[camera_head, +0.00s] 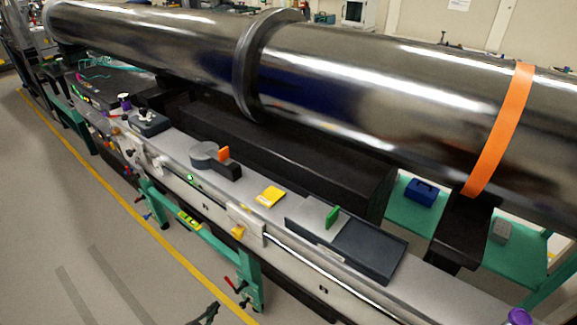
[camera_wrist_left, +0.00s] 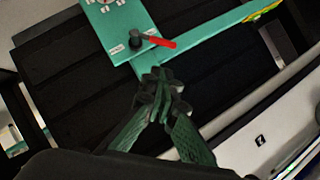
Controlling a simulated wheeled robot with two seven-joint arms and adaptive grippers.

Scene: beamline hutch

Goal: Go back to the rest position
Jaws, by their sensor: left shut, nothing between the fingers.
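My left gripper (camera_head: 208,313) shows only as a small dark tip at the bottom edge of the head view, over the grey floor and in front of the bench. In the left wrist view its two fingers (camera_wrist_left: 160,88) come together at the tips, shut and empty. Behind the fingertips in that view are a green frame (camera_wrist_left: 205,45) and a red-handled valve (camera_wrist_left: 158,42). I cannot tell from the picture how far they are from the fingers. My right gripper is in neither view.
A long steel tube (camera_head: 350,80) with an orange band (camera_head: 500,130) runs above the bench. Open floor (camera_head: 90,230) lies to the left.

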